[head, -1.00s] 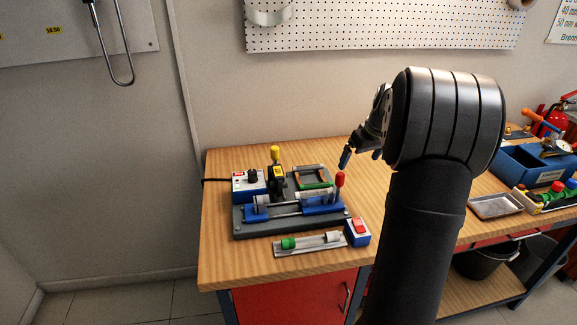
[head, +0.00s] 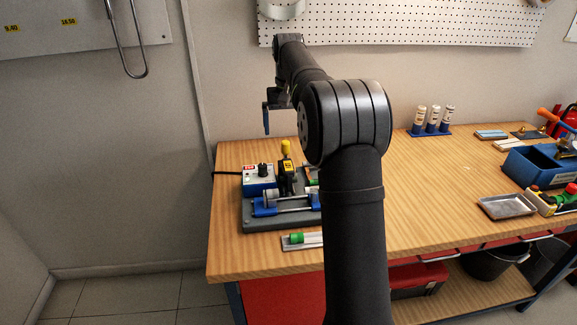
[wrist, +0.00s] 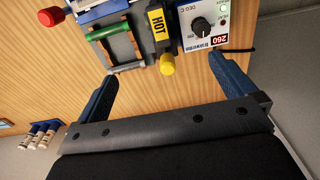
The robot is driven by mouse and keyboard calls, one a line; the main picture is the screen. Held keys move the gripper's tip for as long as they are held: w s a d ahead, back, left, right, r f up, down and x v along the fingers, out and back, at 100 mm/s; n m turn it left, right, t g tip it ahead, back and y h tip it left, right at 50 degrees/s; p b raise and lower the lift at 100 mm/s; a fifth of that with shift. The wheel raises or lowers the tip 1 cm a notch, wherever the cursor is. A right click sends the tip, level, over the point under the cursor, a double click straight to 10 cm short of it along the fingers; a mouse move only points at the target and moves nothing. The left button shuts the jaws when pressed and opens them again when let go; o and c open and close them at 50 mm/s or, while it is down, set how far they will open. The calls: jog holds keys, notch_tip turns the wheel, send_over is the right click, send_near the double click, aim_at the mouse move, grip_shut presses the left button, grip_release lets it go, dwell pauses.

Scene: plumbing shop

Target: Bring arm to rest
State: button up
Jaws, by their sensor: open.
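My gripper (head: 267,118) is raised above the back of the bench, behind the welding fixture, and one blue finger shows in the head view. In the wrist view my gripper (wrist: 165,85) is open, with its two blue fingers wide apart and nothing between them. My arm stands bent, its elbow in front of the bench, and hides the right part of the fixture (head: 255,218).
A metal tray (head: 506,206), a blue bin (head: 535,168) and several white tubes (head: 433,118) stand to the right. The bench middle (head: 430,180) is clear.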

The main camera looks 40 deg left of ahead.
jog(key=shift+f, duration=2.35)
notch_tip(320, 180, up, 10)
